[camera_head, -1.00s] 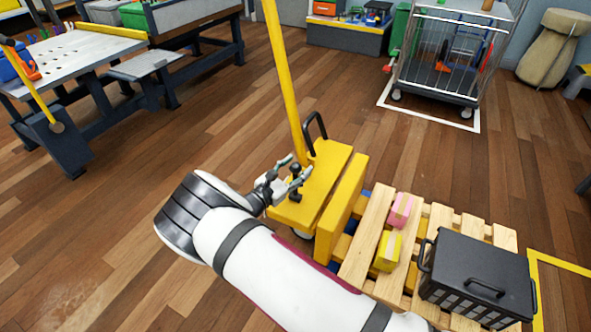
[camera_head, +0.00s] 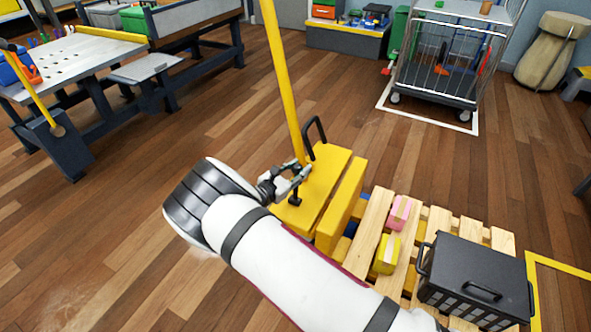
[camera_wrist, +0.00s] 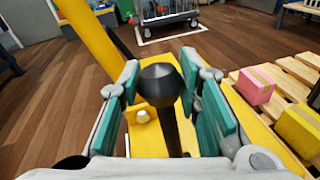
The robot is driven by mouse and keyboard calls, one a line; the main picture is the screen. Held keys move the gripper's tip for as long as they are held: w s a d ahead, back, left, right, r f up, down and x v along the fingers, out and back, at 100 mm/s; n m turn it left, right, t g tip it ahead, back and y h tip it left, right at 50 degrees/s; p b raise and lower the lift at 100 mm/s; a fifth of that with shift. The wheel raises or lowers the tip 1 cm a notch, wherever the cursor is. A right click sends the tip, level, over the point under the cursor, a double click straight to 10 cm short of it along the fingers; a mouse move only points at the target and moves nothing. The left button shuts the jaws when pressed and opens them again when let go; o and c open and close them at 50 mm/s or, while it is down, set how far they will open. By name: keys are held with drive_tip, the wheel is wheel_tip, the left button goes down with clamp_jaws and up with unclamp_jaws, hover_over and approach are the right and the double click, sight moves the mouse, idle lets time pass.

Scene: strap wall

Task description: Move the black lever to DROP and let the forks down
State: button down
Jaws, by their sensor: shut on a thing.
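The yellow pallet truck (camera_head: 318,180) stands at the middle, with a tall yellow handle bar (camera_head: 281,80) rising from its body. The black lever (camera_head: 295,201) stands up from the truck body; in the head view its upper part is mostly hidden by my fingers. In the wrist view the lever's round black knob (camera_wrist: 160,84) and shaft sit between the teal pads. My gripper (camera_head: 299,178) is shut on the lever; it also shows in the wrist view (camera_wrist: 163,100). The forks are mostly hidden under the wooden pallet (camera_head: 364,239). No DROP mark is readable.
A black loop (camera_head: 316,130) stands close behind my gripper. The pallet carries a pink block (camera_head: 399,212), a yellow block (camera_head: 386,255) and a black crate (camera_head: 474,273). A workbench (camera_head: 70,65) is at left, a wire cart (camera_head: 440,75) at the back. Floor between is clear.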

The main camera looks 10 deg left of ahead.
drive_tip(key=shift+w+d+f+g+y, duration=0.2)
drive_tip(key=shift+w+d+f+g, duration=0.15)
drive_tip(key=shift+w, duration=0.4)
drive_tip(key=shift+w+d+f+g+y, duration=0.2)
drive_tip(key=shift+w+g, duration=0.25)
drive_tip(key=shift+w, duration=0.35)
drive_tip(key=shift+w+d+f+g+y, duration=0.2)
drive_tip(key=shift+w+d+f+g, duration=0.15)
drive_tip(key=shift+w, duration=0.4)
drive_tip(key=shift+r, duration=0.1)
drive_tip(key=c, duration=1.2)
unclamp_jaws()
drive_tip(key=shift+o, duration=0.2)
drive_tip(key=shift+a, duration=0.1)
drive_tip(key=v, duration=1.2)
drive_tip(key=shift+r, duration=0.1)
drive_tip(key=shift+w, duration=0.1)
